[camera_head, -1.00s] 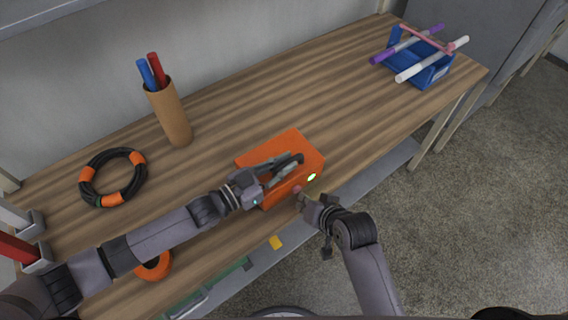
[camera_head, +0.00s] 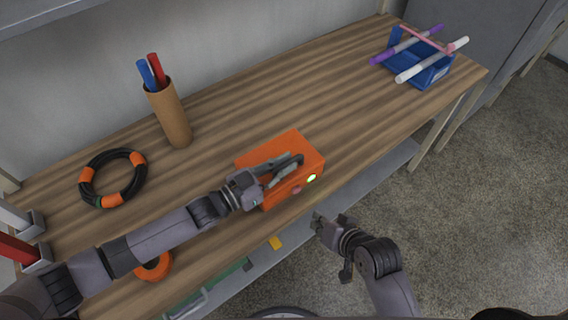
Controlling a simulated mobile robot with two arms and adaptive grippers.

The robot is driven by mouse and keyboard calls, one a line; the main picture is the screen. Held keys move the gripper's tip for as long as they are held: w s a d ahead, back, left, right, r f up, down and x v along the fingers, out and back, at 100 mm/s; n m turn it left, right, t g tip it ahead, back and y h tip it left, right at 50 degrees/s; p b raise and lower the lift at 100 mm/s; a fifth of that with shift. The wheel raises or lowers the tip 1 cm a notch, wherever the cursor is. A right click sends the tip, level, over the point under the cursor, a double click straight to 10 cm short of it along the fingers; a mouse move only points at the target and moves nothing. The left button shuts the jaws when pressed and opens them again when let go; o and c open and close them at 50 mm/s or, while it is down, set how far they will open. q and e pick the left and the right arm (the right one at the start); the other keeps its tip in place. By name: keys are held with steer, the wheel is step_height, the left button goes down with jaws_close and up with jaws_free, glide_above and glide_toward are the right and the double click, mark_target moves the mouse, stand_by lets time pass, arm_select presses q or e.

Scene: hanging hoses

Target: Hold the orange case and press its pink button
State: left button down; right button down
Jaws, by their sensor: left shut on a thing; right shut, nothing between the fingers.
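The orange case (camera_head: 308,148) sits on the wooden table near its front edge. My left gripper (camera_head: 292,165) lies over the case from the left and is shut on it. The case's front side shows a lit green spot (camera_head: 311,178) and the pink button (camera_head: 296,190) to the left of it. My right gripper (camera_head: 318,220) is shut and empty, in front of the table edge. It is below and right of the button, clearly apart from it.
A cardboard cup (camera_head: 171,115) with blue and red sticks stands at the back. A black and orange ring (camera_head: 113,178) lies at the left. A blue holder (camera_head: 420,68) with several pens is at the far right. The table (camera_head: 235,110) between is clear.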

arm_select(q)
steer(key=shift+s+a+f, duration=0.1)
steer(key=shift+f, duration=0.4)
steer(key=c, duration=1.7)
jaws_free()
steer(key=shift+o, duration=0.5)
steer(key=shift+r, duration=0.1)
steer(key=shift+o, duration=0.2)
steer(key=shift+w+r, duration=0.15)
steer(key=shift+w, duration=0.05)
steer(key=shift+s+a, duration=0.25)
steer(key=v, duration=1.1)
steer(key=shift+a, duration=0.15)
steer(key=shift+s, duration=0.15)
